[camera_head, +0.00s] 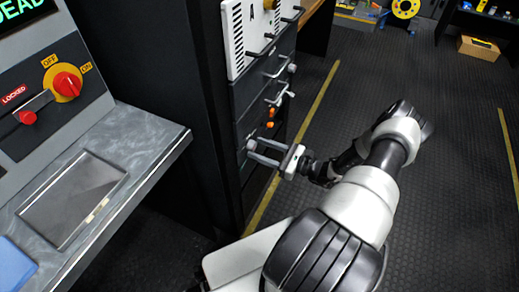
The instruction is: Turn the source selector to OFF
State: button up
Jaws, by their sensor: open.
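A red rotary knob (67,84) sits on a yellow disc on the grey panel at the left, with OFF at its upper left and ON at its right. Its pointer direction is not clear. No label reading source selector is legible, so I cannot tell if this knob is it. My gripper (254,151) is open, far to the right of that knob, with its fingers pointing left at the dark rack front. A small grey knob (251,144) on the rack is at the fingertips; I cannot tell whether they touch it.
The desk (150,135) with a recessed tray juts out below. The rack has several handles, orange knobs (270,124) and a white panel (240,38). Floor on the right (460,170) is clear; a cardboard box (480,48) stands far back.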

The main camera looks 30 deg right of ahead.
jog(key=shift+w+a, duration=0.2)
jog(key=c, duration=1.1)
jog(key=shift+o, duration=0.2)
jog(key=m+b, duration=0.1)
jog(key=m, duration=0.4)
jog(key=shift+m+b, duration=0.35)
jog(key=shift+m, duration=0.05)
jog(key=m+b, duration=0.1)
jog(key=m, duration=0.4)
jog(key=shift+s+m, duration=0.1)
jog(key=shift+m, duration=0.3)
